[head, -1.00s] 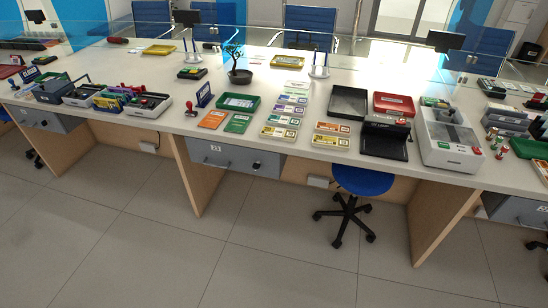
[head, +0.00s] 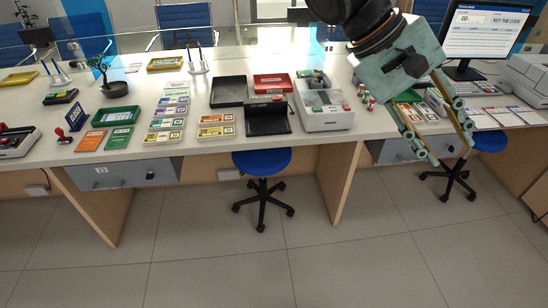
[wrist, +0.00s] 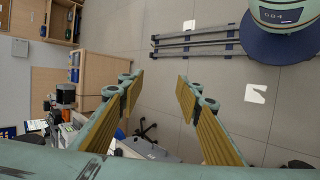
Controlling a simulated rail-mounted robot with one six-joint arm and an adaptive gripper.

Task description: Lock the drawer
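A grey drawer (head: 123,174) with a number label, a handle and a dark round lock sits under the counter at the left of the head view. Its front looks flush with the counter. A second grey drawer (head: 395,152) sits under the counter at the right, partly hidden by my gripper. I cannot tell which one the task means. My gripper (head: 453,151) hangs at the right of the head view, in front of the second drawer. In the wrist view my gripper (wrist: 161,84) has its fingers apart with nothing between them. I cannot make out a key.
The counter (head: 215,150) carries trays, banknote stacks and a grey-white machine (head: 322,108). Blue stools (head: 262,162) (head: 488,138) stand under it. A wooden panel (head: 337,180) divides the bays. A monitor (head: 485,30) stands at the right. The floor in front is clear.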

